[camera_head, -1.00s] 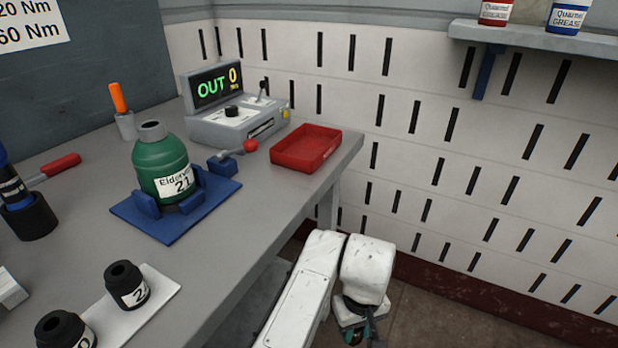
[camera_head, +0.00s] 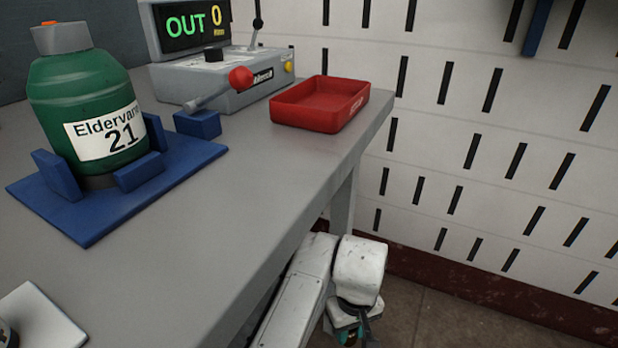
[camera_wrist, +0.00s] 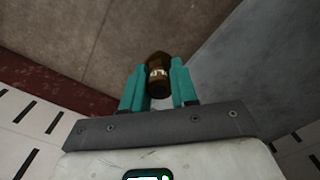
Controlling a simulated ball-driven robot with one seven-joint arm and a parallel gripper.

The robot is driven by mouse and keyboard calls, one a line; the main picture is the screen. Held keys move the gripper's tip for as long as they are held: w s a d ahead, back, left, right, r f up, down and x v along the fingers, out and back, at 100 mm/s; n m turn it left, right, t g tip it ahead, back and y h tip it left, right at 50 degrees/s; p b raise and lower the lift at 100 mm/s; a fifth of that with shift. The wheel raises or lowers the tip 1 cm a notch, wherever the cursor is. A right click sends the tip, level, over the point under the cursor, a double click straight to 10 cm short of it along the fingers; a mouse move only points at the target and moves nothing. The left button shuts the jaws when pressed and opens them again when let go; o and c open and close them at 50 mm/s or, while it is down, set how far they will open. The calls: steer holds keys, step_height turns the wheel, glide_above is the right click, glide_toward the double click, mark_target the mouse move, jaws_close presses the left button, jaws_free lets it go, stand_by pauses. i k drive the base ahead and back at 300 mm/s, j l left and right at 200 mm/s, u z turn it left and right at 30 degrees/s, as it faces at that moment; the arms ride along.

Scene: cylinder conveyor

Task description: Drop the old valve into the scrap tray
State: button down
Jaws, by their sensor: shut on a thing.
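The old valve (camera_wrist: 158,75) is a small dark brown and brass-coloured piece with a pale marked band. In the wrist view it sits between the two teal fingers of my gripper (camera_wrist: 158,88), which is shut on it. In the head view my gripper (camera_head: 352,335) is low beside the bench, below the level of its top, and the valve cannot be made out there. The red scrap tray (camera_head: 318,122) stands on the bench top near its far right corner, and it looks empty. My gripper is below and nearer than the tray.
A green cylinder labelled 21 (camera_head: 85,105) stands in a blue cradle (camera_head: 95,215) at the left. A grey control box (camera_head: 215,85) reading OUT 0 and a red-knobbed lever (camera_head: 240,78) are left of the tray. The bench's front edge (camera_head: 285,235) lies between my arm and the tray.

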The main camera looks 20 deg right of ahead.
mark_target(334, 107)
steer(key=i, duration=0.5)
steer(key=k+j+z, duration=0.2)
steer(key=z, duration=0.2)
steer(key=k+j+z, duration=0.25)
steer(key=z, duration=0.2)
steer(key=j, duration=0.1)
